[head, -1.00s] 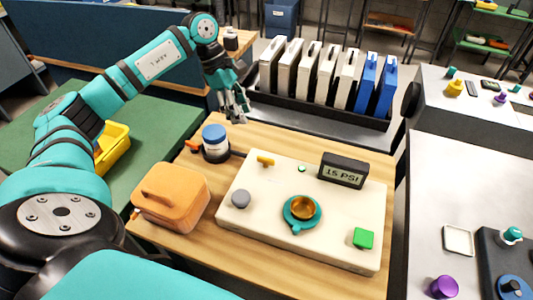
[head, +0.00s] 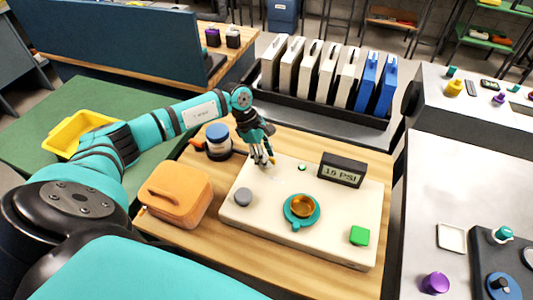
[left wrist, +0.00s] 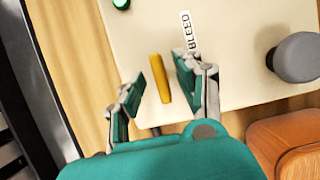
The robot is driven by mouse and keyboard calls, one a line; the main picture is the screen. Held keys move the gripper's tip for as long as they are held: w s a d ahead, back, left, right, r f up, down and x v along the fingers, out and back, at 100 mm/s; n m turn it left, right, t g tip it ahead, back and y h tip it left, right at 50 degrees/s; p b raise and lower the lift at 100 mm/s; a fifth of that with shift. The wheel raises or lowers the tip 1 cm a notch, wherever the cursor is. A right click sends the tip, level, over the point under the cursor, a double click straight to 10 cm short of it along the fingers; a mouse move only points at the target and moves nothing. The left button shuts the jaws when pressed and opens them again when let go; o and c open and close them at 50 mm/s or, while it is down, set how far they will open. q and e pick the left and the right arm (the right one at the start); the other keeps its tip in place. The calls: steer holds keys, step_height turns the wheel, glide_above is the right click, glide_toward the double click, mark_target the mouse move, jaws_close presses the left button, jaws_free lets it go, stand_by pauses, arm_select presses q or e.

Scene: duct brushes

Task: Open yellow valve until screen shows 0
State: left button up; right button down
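The yellow valve handle (left wrist: 160,78) is a short bar by a label reading BLEED on the cream panel (head: 335,235). My left gripper (left wrist: 160,84) is open, with one finger on each side of the handle in the left wrist view. I see a gap on both sides, and cannot tell its height above the panel. In the head view my left gripper (head: 262,160) hides most of the handle. The screen (head: 342,170) at the panel's back right reads 16 PSI. My right gripper is not in view.
An orange case (head: 176,194) stands left of the panel. A blue-lidded jar (head: 218,141) stands behind it.

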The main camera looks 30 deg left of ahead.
arm_select(q)
steer(key=shift+c, duration=0.2)
jaws_close()
steer(key=shift+n, duration=0.3)
steer(key=n+t, duration=0.1)
steer(key=n, duration=0.3)
steer(key=shift+t+y, duration=0.3)
steer(key=shift+t, duration=0.1)
steer(key=n+t+y, duration=0.1)
steer(key=n, duration=0.3)
steer(key=shift+d+b, duration=0.15)
steer(key=shift+b, duration=0.15)
steer(key=n+y+b, duration=0.1)
steer(key=n, duration=0.2)
steer(key=shift+f+n+t, duration=0.1)
steer(key=shift+n+t, duration=0.2)
steer(key=n+y+b, duration=0.2)
steer(key=n+b, duration=0.1)
steer(key=n, duration=0.1)
steer(key=shift+n, duration=0.3)
